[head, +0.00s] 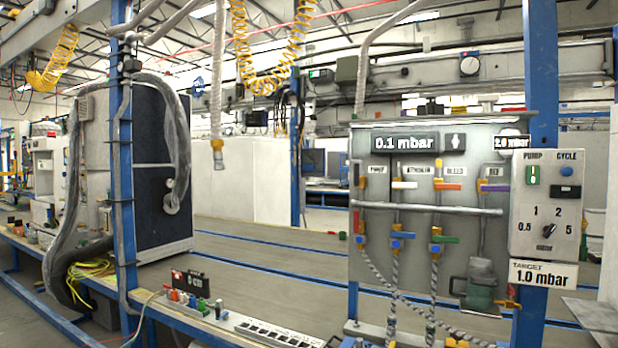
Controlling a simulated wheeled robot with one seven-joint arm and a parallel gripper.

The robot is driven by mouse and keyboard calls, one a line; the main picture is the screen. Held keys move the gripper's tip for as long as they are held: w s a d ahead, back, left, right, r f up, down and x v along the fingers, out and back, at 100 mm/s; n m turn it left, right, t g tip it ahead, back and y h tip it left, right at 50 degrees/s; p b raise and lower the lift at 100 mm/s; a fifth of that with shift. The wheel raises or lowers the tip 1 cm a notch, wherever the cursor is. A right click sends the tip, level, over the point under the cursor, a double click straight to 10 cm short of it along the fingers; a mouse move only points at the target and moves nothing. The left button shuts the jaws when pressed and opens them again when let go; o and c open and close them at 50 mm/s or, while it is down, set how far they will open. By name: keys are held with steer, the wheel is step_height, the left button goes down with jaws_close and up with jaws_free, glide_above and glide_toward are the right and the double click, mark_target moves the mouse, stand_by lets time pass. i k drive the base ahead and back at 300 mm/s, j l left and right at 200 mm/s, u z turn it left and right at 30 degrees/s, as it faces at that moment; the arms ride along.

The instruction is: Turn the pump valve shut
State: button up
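The valve panel (480,222) stands at the right, a grey board with a row of small labels. The leftmost label (377,170) is blurred and seems to read PUMP. Near it, at the panel's left edge, a narrow dark orange-brown handle (361,182) looks upright; I cannot tell surely that it is the pump valve's lever. A white lever (404,185), an orange lever (447,187) under BLEED and a purple lever (494,188) under REF lie roughly level. The gauge display (407,144) reads 0.1 mbar. My gripper is not in view.
Hoses hang above the long bench (270,248).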

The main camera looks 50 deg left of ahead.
mark_target(357, 165)
steer(key=u, duration=1.8)
